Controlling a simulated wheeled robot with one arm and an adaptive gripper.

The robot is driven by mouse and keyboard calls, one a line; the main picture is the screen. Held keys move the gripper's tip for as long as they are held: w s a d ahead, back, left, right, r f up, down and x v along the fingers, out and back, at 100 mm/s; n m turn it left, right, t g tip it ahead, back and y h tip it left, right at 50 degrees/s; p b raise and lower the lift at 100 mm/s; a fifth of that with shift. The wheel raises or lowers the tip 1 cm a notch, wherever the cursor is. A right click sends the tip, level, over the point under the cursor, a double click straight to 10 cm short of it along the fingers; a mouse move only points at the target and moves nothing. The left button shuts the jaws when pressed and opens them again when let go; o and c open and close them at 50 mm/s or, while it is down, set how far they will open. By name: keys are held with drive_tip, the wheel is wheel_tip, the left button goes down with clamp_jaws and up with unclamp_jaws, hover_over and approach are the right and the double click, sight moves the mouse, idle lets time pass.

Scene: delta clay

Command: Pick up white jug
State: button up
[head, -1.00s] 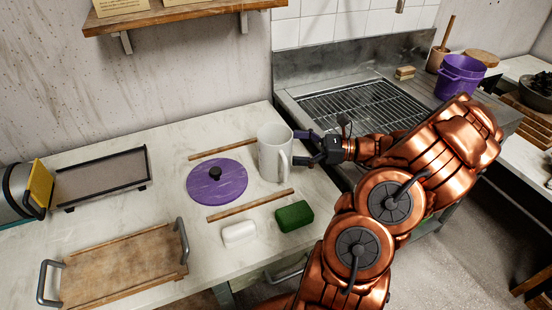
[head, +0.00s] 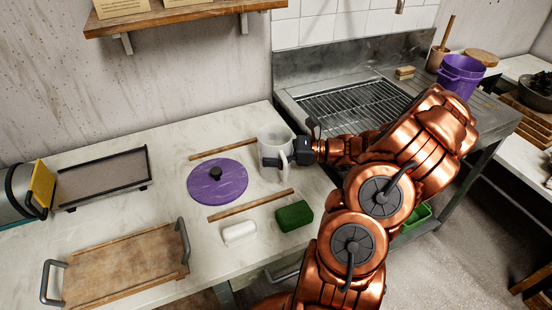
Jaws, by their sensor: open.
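The white jug (head: 272,168) stands upright on the pale marble counter in the head view, with its handle towards the right front. My gripper (head: 285,155) is open and reaches in from the right at the upper part of the jug. Its dark fingers overlap the jug's right side and handle in the picture. I cannot tell whether they touch it, and the far finger is mostly hidden.
A purple lid (head: 217,183) with a black knob lies left of the jug. Wooden strips (head: 250,205) lie in front and behind. A green block (head: 293,216) and a white block (head: 239,233) are in front. A wooden tray (head: 110,272) is front left. A metal grate (head: 350,107) is behind right.

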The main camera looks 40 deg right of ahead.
drive_tip(key=c, duration=0.9)
drive_tip(key=shift+c, duration=0.2)
